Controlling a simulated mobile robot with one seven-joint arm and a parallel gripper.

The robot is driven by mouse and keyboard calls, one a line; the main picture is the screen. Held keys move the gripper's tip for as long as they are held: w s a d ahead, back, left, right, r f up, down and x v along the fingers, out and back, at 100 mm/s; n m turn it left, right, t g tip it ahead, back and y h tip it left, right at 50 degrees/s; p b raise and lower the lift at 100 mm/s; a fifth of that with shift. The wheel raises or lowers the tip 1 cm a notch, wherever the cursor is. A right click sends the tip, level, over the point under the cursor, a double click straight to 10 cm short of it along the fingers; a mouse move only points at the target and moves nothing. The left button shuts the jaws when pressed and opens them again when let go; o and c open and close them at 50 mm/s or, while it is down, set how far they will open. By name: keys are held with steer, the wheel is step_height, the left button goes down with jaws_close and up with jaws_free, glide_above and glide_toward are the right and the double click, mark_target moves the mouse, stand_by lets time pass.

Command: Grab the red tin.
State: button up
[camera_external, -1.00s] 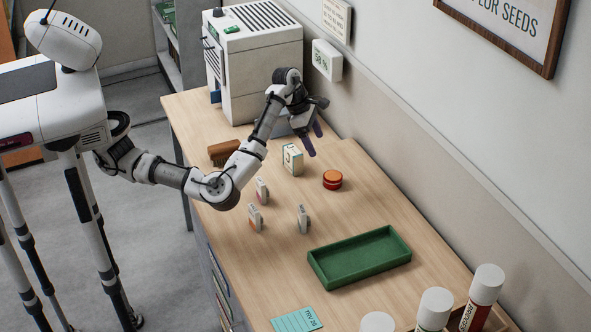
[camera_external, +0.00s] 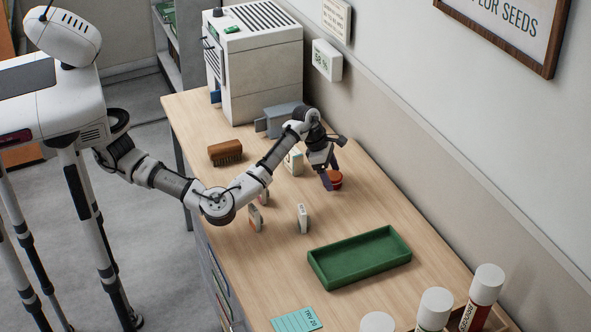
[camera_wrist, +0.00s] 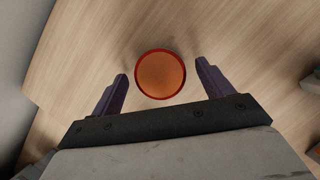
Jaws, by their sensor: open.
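The red tin (camera_external: 335,181) is a small round tin with an orange top and a red rim, standing on the wooden table. In the external view my gripper (camera_external: 331,177) is right at it, pointing down, and partly hides it. In the wrist view the tin (camera_wrist: 161,74) lies between and slightly beyond the two purple fingers of my gripper (camera_wrist: 161,82). There is a clear gap on both sides of the tin. The gripper is open and holds nothing. Its exact height over the table is hard to tell.
A cream box (camera_external: 293,162) stands just left of the tin, partly behind my arm. Small upright packets, one of them here (camera_external: 303,218), stand nearer the front. A green tray (camera_external: 360,257), a brown brush (camera_external: 225,152) and a grey metal object (camera_external: 281,118) are also on the table.

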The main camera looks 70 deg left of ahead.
steer(key=shift+f, duration=0.1)
steer(key=c, duration=1.1)
